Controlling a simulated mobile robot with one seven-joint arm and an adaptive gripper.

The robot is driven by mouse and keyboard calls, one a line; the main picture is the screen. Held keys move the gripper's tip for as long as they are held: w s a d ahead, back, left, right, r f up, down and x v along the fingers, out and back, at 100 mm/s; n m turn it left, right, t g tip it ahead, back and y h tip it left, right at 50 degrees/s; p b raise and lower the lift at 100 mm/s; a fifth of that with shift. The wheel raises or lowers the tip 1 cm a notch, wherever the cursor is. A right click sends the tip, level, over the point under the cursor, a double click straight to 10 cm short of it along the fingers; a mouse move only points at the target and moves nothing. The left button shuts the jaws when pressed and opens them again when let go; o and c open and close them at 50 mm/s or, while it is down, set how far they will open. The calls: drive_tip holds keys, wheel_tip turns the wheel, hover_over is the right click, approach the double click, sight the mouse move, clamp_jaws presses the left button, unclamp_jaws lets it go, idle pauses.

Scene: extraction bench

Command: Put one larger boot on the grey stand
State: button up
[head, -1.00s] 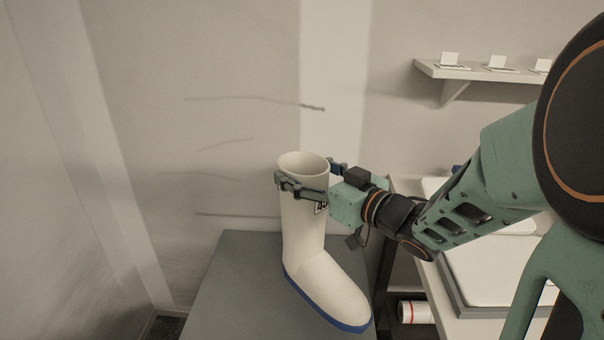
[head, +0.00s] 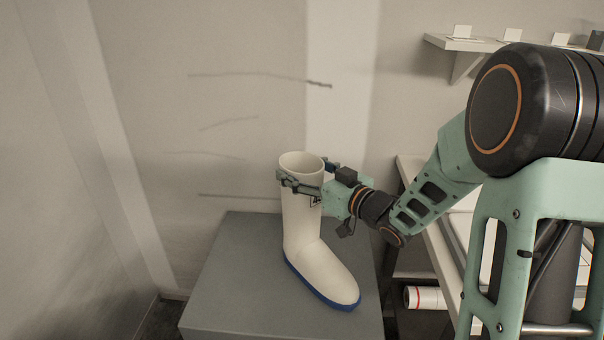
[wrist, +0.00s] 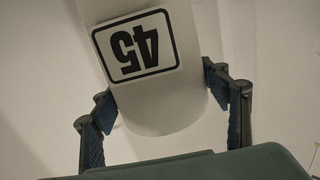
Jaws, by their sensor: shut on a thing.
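A tall white boot (head: 302,225) with a blue sole stands upright in the head view, over the top of the grey stand (head: 225,285). I cannot tell whether its sole touches the surface. My gripper (head: 302,183) is shut around the upper shaft of the boot, just below its open rim. In the wrist view the boot (wrist: 185,85) lies between the two fingers of my gripper (wrist: 168,120). A label on the shaft reads 45, upside down in that view. The far finger is partly hidden behind the shaft in the head view.
A white-topped bench (head: 415,185) stands right of the grey stand, with a red-and-white roll (head: 425,298) on a lower shelf. A wall shelf (head: 465,44) holds small white cards at upper right. The stand's left part is bare.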

drive_tip(key=shift+r, duration=0.15)
drive_tip(key=o, duration=2.1)
drive_tip(key=shift+f, duration=0.2)
drive_tip(key=shift+r, duration=0.15)
drive_tip(key=p+v, duration=0.1)
drive_tip(key=v, duration=1.1)
drive_tip(key=shift+p, duration=0.4)
